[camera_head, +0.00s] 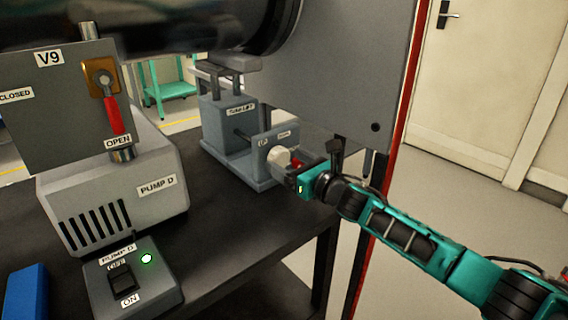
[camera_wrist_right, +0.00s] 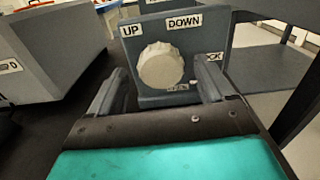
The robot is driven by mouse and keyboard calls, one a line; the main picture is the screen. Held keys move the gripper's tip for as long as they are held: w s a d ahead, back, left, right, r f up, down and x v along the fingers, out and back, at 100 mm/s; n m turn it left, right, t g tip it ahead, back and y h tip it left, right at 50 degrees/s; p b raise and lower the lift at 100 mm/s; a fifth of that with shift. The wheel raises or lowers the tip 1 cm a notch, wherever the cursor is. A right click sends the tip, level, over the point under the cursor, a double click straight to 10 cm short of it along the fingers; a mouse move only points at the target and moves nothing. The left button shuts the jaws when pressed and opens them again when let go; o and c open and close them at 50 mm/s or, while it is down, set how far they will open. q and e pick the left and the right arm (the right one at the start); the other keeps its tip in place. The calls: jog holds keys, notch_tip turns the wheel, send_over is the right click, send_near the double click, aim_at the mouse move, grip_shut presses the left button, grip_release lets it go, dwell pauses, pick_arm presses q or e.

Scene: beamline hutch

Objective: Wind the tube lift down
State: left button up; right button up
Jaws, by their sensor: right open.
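The tube lift (camera_head: 229,112) is a grey block unit on the dark bench, under the big dark tube (camera_head: 150,28). Its front plate carries a ribbed whitish knob (camera_wrist_right: 161,66), with UP marked to its upper left and DOWN to its upper right. My right gripper (camera_wrist_right: 160,92) is open, with one finger on each side of the knob in the wrist view and a gap visible on both sides. I cannot tell whether the fingertips reach the knob. In the head view the knob (camera_head: 279,157) is just ahead of my right gripper (camera_head: 292,164). My left gripper is not in view.
Pump D (camera_head: 115,190) stands left of the lift, behind a switch box (camera_head: 133,283) with a green light. The V9 valve panel (camera_head: 60,110) has a red handle. A large grey panel (camera_head: 330,70) rises behind the lift. Bare bench (camera_head: 225,225) lies in front.

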jog(key=shift+x, duration=1.05)
jog(key=c, duration=1)
